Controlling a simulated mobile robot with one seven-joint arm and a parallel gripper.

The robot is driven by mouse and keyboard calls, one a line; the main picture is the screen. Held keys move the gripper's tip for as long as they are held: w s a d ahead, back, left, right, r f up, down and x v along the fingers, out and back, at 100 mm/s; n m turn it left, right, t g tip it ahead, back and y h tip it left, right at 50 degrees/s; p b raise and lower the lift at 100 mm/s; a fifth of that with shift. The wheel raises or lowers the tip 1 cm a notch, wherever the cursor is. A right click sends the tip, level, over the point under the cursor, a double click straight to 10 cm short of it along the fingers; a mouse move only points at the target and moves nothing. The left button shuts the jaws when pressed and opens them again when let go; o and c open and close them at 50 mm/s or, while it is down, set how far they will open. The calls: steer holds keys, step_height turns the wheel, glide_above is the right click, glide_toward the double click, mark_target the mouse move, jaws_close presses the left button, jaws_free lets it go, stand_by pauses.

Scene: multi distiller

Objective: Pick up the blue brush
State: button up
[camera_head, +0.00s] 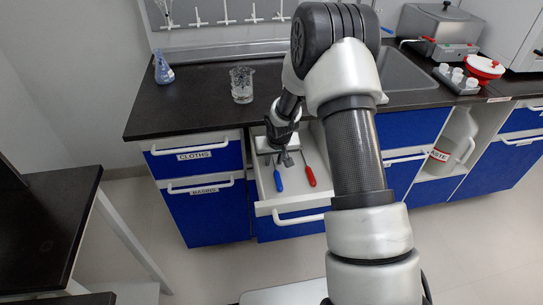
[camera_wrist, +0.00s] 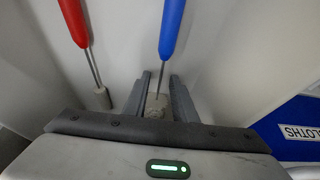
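The blue brush (camera_wrist: 172,30) has a blue handle, a thin metal shaft and a small greyish head. It lies in an open white drawer, where its handle also shows in the head view (camera_head: 278,181). My gripper (camera_wrist: 160,76) is over the drawer with its two fingers apart. The brush's head and lower shaft show between the fingers in the wrist view; I cannot tell whether either finger touches them. In the head view my gripper (camera_head: 284,157) hides the head end of the brush.
A red brush (camera_head: 310,177) lies in the same drawer, beside the blue one. The drawer's walls (camera_head: 262,208) are close around. A glass beaker (camera_head: 242,85) and a blue flask (camera_head: 163,68) stand on the black counter (camera_head: 200,105) above. The closed CLOTHS drawer (camera_head: 195,157) is to the left.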

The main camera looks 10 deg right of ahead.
jaws_close()
steer(key=shift+d+r, duration=0.1)
steer(key=shift+r, duration=0.05)
